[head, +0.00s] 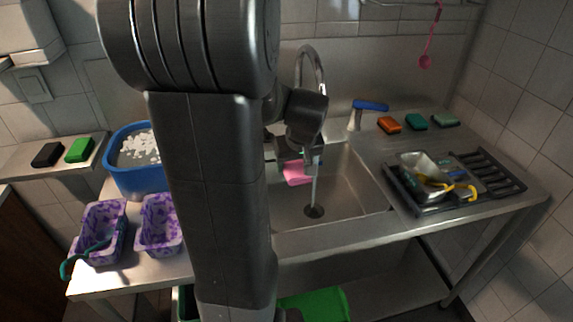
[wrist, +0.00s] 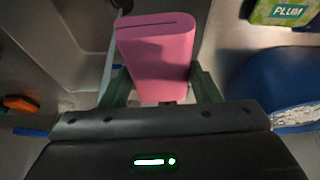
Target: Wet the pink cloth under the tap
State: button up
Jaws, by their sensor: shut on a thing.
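The pink cloth (head: 297,173) hangs below my gripper (head: 300,160) over the sink basin (head: 345,180) in the head view. In the wrist view the cloth (wrist: 157,48) is a folded pink block between the two green fingers of my gripper (wrist: 160,88), which is shut on it. The tap (head: 311,55) arches up behind my gripper. A thin water stream (head: 314,188) falls into the basin just right of the cloth; whether it touches the cloth I cannot tell. The blue tap lever (head: 371,106) is to the right. My arm hides the left part of the sink.
A blue tub (head: 140,181) with white pieces and two purple-patterned containers (head: 102,228) stand on the left. A dark rack (head: 420,204) with dishes stands on the right. Orange (head: 389,124) and green sponges lie on the back right counter.

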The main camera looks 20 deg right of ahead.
aim_at(285, 166)
jog(key=w+d+f, duration=0.2)
jog(key=w+d, duration=0.2)
jog(key=d, duration=0.5)
jog(key=shift+d+b, duration=0.3)
jog(key=shift+b, duration=0.15)
dwell(0.4)
jog(key=shift+s+a+b, duration=0.2)
jog(key=shift+s+a, duration=0.3)
jog(key=shift+a, duration=0.7)
jog(key=shift+s+a+b, duration=0.25)
jog(key=shift+s+a, duration=0.3)
jog(key=shift+a, duration=0.7)
jog(key=shift+s+a+b, duration=0.2)
jog(key=shift+s+a, duration=0.3)
jog(key=shift+a, duration=0.7)
jog(key=shift+a+r, duration=0.1)
jog(key=shift+s+a+r+p, duration=0.35)
jog(key=shift+a+r+p, duration=0.1)
jog(key=shift+a+r, duration=0.25)
jog(key=shift+s+a+r+p, duration=0.3)
jog(key=shift+a+r+p, duration=0.2)
jog(key=shift+a, duration=0.25)
jog(key=shift+s+a+r+p, duration=0.35)
jog(key=shift+a+r+p, duration=0.05)
jog(key=shift+a+r, duration=0.3)
jog(key=shift+s, duration=0.1)
